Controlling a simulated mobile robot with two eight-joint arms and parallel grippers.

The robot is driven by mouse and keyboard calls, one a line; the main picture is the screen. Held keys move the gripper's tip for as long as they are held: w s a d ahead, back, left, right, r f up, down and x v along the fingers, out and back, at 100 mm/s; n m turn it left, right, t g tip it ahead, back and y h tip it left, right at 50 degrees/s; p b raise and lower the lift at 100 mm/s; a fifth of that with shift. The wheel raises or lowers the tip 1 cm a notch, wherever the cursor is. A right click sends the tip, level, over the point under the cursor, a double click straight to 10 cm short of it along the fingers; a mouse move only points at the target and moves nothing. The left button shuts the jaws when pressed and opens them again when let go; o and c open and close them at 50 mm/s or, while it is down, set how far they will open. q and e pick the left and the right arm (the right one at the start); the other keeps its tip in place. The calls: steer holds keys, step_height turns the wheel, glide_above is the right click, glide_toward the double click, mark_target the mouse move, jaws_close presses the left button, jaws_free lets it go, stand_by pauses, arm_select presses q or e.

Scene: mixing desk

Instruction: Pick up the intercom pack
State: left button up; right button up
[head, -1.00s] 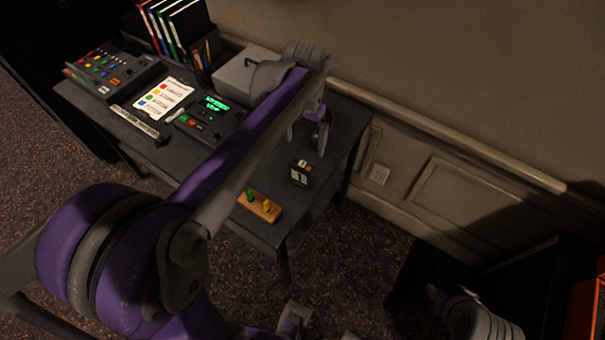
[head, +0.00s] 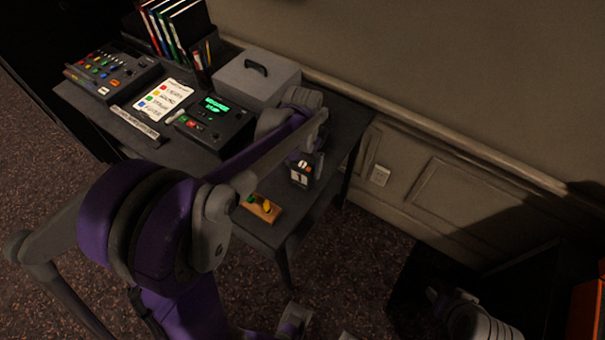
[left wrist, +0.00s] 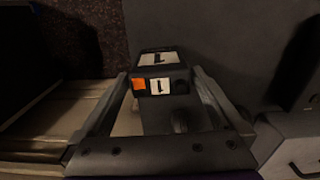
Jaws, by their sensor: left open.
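The intercom pack (head: 301,178) is a small black box with white "1" labels and an orange patch. It stands on the dark desk (head: 325,206) towards its right end. It also shows in the left wrist view (left wrist: 161,60), between the two fingers. My left gripper (head: 309,158) is open at the pack, partly hidden by its own wrist in the head view. In the left wrist view the open gripper (left wrist: 162,82) has one finger on each side of the pack; I cannot tell if either touches it. My right gripper's jaws are not seen.
A wooden block with green and yellow knobs (head: 262,211) lies near the desk's front edge. A grey case (head: 255,83), a black unit with a green display (head: 212,124), a cue sheet (head: 163,98) and a mixer (head: 112,72) stand left. The wall is behind.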

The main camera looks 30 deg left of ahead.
arm_select(q)
steer(key=c, duration=1.5)
